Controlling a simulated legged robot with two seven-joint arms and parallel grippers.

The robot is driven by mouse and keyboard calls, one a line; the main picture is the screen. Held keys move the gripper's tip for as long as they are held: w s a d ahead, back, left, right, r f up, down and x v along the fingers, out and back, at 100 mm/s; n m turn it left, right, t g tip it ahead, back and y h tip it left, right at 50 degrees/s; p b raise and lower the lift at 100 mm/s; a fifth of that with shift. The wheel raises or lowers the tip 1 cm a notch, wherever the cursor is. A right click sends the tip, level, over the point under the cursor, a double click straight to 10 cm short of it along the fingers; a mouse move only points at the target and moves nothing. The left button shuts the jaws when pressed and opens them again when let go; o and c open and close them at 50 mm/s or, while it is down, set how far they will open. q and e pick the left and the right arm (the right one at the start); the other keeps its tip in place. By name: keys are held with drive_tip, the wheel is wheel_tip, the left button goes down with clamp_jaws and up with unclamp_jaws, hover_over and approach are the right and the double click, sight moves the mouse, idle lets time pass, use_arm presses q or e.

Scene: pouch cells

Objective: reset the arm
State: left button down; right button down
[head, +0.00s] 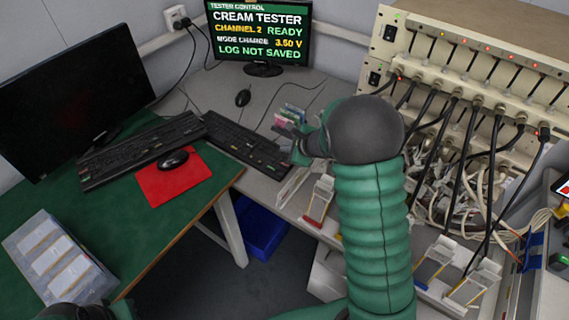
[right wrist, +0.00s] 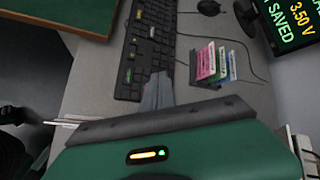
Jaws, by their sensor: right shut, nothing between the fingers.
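My right arm rises through the middle of the head view, and its gripper (head: 299,148) points left over the grey bench (head: 222,88). In the right wrist view the two grey fingers of this gripper (right wrist: 157,92) are together and empty, close to the end of a black keyboard (right wrist: 146,45). A holder with pink, green and blue cards (right wrist: 212,63) stands beside the fingers, apart from them. The left gripper does not show; only a green part of my left arm shows at the bottom left of the head view.
The monitor (head: 258,32) reads "LOG NOT SAVED". The cabled tester rack (head: 470,50) fills the right. Pouch cells in clear holders (head: 320,200) stand near the bench front. A blue bin (head: 262,232) is below. A green desk (head: 215,172) holds a red mat (head: 160,190) and a tray (head: 30,225).

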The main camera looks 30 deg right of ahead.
idle(0.3)
drive_tip(key=s+a+r+n+g+y+p, duration=0.25)
drive_tip(key=s+a+n+g+p, duration=0.2)
drive_tip(key=s+a+n, duration=0.95)
drive_tip(key=s+a+r+n+g+h+p, duration=0.1)
drive_tip(key=s+n, duration=0.3)
drive_tip(key=n, duration=0.2)
drive_tip(key=s+a+r+n+g+h+p, duration=0.1)
drive_tip(key=s+r+n+h, duration=0.1)
drive_tip(key=s+n, duration=0.3)
drive_tip(key=shift+a+r+n, duration=0.25)
drive_tip(key=shift+a+n, duration=0.05)
drive_tip(key=shift+n, duration=0.3)
drive_tip(key=shift+a, duration=0.15)
